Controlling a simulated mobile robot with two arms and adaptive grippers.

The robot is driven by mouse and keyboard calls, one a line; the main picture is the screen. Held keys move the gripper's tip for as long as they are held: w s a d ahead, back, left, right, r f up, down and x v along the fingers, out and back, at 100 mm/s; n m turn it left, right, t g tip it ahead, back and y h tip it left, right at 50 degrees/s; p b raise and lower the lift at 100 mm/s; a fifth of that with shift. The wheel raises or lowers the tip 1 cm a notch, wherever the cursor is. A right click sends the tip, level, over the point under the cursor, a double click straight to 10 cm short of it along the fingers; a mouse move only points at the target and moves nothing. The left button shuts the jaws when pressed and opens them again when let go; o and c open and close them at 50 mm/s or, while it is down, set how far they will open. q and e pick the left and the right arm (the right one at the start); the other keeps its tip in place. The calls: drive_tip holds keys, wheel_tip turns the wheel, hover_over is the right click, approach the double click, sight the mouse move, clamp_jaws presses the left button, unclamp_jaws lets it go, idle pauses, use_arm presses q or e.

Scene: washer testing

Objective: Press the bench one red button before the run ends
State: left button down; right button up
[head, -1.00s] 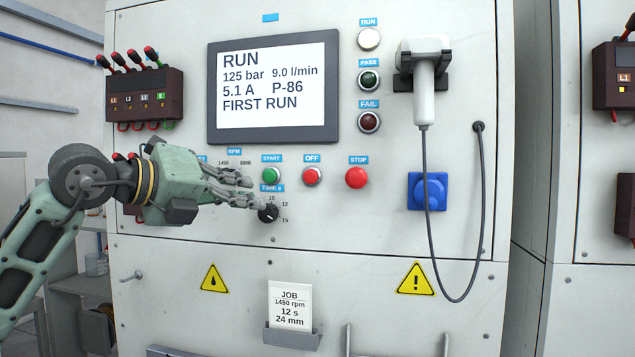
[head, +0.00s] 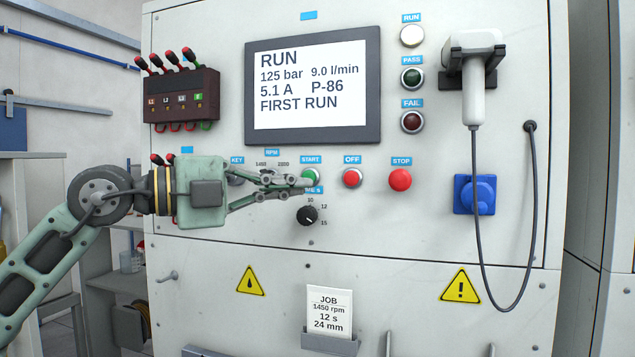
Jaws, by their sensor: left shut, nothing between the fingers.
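The bench panel has two red buttons in the head view: one under the OFF label (head: 352,177), in a metal ring, and a larger one under the STOP label (head: 400,180). My left gripper (head: 299,183) is shut and empty, pointing right in front of the panel. Its fingertips overlap the lower left of the green START button (head: 311,176), left of both red buttons. I cannot tell whether they touch the panel. The screen (head: 313,88) reads RUN, 125 bar, 9.0 l/min, 5.1 A, P-86, FIRST RUN. My right gripper is out of view.
The RUN lamp (head: 412,36) is white; PASS (head: 412,78) and FAIL (head: 412,121) look dark. A black time knob (head: 307,215) sits below START. A white handheld unit (head: 474,95) hangs at the right, its cable looping down past a blue socket (head: 475,195).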

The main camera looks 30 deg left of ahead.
sight(346, 182)
use_arm(q)
drive_tip(key=p+x, duration=0.2)
drive_tip(key=x, duration=0.1)
drive_tip(key=a+p+x, duration=0.1)
drive_tip(key=p+x, duration=0.1)
drive_tip(key=x, duration=0.2)
drive_tip(key=w+p+x, duration=0.1)
drive_tip(key=p+x, duration=0.2)
drive_tip(key=x, duration=0.1)
drive_tip(key=shift+w+a+r, duration=0.15)
drive_tip(key=shift+w+a, duration=0.1)
drive_tip(key=shift+w+a+f, duration=0.2)
drive_tip(key=shift+w+a, duration=0.05)
drive_tip(key=shift+w, duration=0.2)
drive_tip(key=shift+d, duration=0.1)
drive_tip(key=shift+w, duration=0.1)
